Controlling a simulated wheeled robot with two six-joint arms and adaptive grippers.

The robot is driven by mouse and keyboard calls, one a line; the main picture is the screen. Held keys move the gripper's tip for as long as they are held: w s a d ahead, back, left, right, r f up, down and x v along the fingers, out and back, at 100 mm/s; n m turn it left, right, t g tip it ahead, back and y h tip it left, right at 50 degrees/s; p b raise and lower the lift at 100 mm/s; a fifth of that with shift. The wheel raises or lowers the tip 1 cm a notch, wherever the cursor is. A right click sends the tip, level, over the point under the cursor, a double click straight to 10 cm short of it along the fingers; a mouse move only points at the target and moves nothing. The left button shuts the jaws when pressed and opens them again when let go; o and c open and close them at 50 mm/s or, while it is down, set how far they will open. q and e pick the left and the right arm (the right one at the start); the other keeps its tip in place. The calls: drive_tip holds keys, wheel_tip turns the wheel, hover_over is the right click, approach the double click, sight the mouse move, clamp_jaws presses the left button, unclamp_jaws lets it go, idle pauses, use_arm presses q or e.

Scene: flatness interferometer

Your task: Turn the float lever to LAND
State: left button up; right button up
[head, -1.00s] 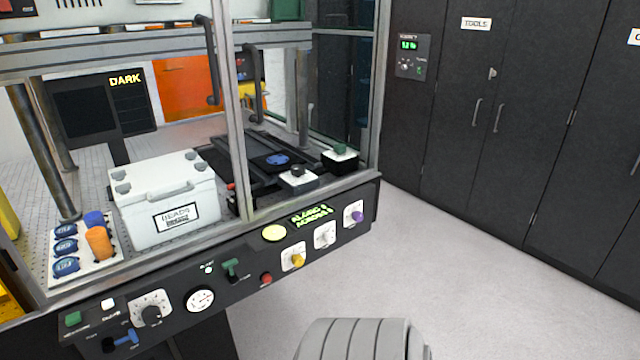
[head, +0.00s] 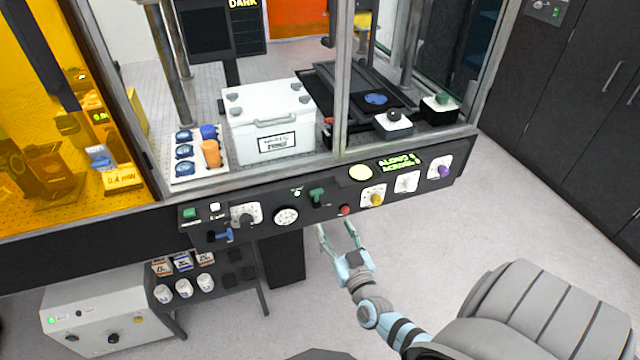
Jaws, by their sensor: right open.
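The front control panel (head: 330,203) of the bench carries a green T-shaped lever (head: 317,196) near its middle and a blue lever (head: 222,236) at its lower left. The small lettering is too blurred to tell which is the float lever or where LAND is marked. A round gauge (head: 286,216) sits left of the green lever. My right gripper (head: 338,228) is open and empty, just below and in front of the panel, a little right of the green lever. It appears apart from both levers. My left gripper is out of view.
A red button (head: 345,210), a yellow knob (head: 376,199) and a purple knob (head: 444,171) sit right of the green lever. A white case (head: 268,112) stands on the bench behind. Below left is a rack (head: 228,285) with bottles.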

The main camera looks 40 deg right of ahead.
sight(318, 193)
drive_tip(key=b+x, duration=0.1)
drive_tip(key=x, duration=0.3)
drive_tip(key=b+x, duration=0.2)
drive_tip(key=x, duration=0.3)
drive_tip(key=b+x, duration=0.2)
drive_tip(key=x, duration=0.2)
drive_tip(key=shift+w+d+f, duration=0.15)
drive_tip(key=shift+f, duration=0.15)
drive_tip(key=shift+w+d+r, duration=0.15)
drive_tip(key=shift+w+r, duration=0.05)
drive_tip(key=shift+w, duration=0.2)
drive_tip(key=c, duration=1.2)
